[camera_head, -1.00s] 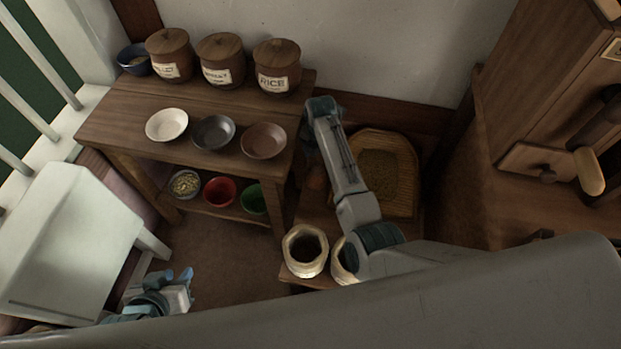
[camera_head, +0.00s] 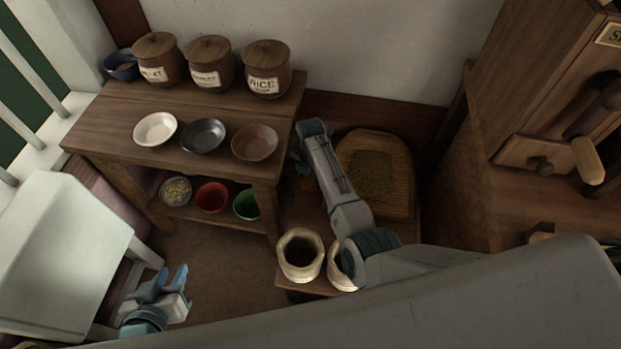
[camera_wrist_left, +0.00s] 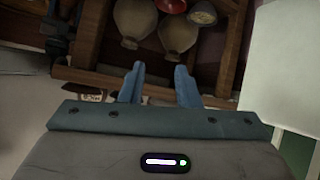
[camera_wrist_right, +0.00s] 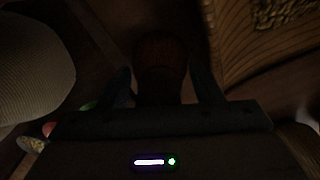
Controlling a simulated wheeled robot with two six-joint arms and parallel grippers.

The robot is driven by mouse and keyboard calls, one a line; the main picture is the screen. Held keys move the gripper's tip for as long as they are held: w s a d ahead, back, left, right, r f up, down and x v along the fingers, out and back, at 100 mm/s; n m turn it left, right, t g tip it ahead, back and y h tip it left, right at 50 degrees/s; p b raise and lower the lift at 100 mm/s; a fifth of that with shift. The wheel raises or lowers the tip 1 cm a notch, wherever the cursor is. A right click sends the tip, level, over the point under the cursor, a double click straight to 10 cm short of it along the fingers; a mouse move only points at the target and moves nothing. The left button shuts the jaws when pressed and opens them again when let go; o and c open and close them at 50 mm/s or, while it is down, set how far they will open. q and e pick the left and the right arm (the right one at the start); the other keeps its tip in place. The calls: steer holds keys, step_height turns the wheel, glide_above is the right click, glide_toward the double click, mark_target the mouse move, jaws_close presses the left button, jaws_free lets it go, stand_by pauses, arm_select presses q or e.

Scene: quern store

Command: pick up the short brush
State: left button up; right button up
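I cannot make out the short brush for certain. In the dark right wrist view, a reddish-brown rounded thing (camera_wrist_right: 160,52) stands between the fingers of my right gripper (camera_wrist_right: 161,82). It may be the brush, but its shape is too dark to tell. The fingers are apart on either side of it, and I see no clear grip. In the head view my right arm reaches down beside the shelf table, and its gripper is mostly hidden. My left gripper (camera_head: 170,281) is open and empty at the lower left; its parted fingers also show in the left wrist view (camera_wrist_left: 159,80).
A wooden table (camera_head: 100,115) holds lidded jars and three bowls, with more bowls on its lower shelf. Two open sacks (camera_head: 299,256) stand near my right forearm. A wooden tray of grain (camera_head: 397,185) lies right of that arm. A white stool (camera_head: 65,245) stands left.

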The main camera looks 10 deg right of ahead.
steer(key=c, duration=0.5)
